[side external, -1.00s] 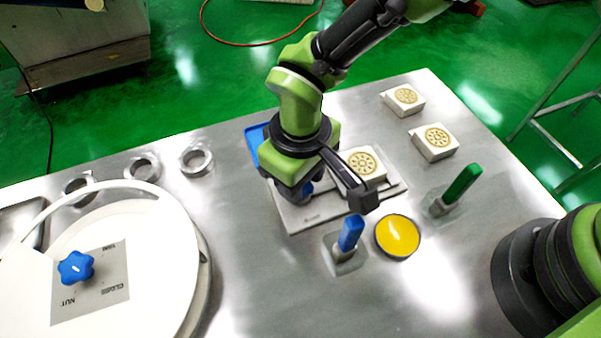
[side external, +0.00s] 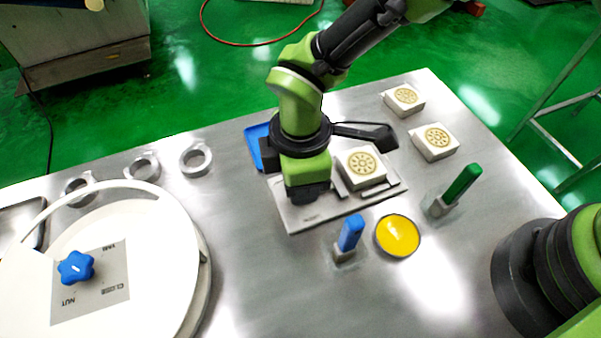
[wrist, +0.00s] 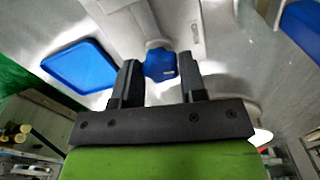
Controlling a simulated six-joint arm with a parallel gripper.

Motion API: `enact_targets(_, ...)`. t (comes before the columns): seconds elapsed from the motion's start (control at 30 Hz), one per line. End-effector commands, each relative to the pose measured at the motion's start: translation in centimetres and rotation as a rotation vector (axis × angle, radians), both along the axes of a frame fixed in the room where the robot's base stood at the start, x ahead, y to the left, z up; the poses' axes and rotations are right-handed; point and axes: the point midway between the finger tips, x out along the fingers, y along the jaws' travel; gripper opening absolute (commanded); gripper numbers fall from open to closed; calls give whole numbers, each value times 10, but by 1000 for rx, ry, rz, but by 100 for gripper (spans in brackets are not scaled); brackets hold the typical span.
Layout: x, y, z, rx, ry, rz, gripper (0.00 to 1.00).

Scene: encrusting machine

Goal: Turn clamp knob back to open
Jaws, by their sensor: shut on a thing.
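The blue clamp knob (wrist: 160,65) sits between the two dark fingers of my gripper (wrist: 160,76) in the wrist view. My gripper is shut on it. In the side view my gripper (side external: 308,193) points down over the pale clamp plate (side external: 300,219), and its body hides the knob. A white block with a round patterned face (side external: 362,166) sits on the right part of the plate.
A blue tray (side external: 256,147) lies behind my gripper. A blue-handled tool (side external: 350,233), a yellow disc (side external: 397,236) and a green-handled tool (side external: 462,184) stand in front and right. A white round lid with another blue knob (side external: 76,267) is at left.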

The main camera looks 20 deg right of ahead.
Motion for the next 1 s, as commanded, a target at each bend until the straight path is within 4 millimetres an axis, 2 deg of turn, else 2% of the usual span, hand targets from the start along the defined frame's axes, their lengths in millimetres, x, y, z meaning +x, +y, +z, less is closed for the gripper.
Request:
enact_targets(0.4, -1, -1, 0, -2, 3, 168, 15)
enact_targets(0.9, -1, -1, 0, -3, 2, 188, 15)
enact_targets(0.93, -1, -1, 0, -3, 2, 188, 41)
enact_targets(1.0, -1, 0, 0, -2, 2, 188, 57)
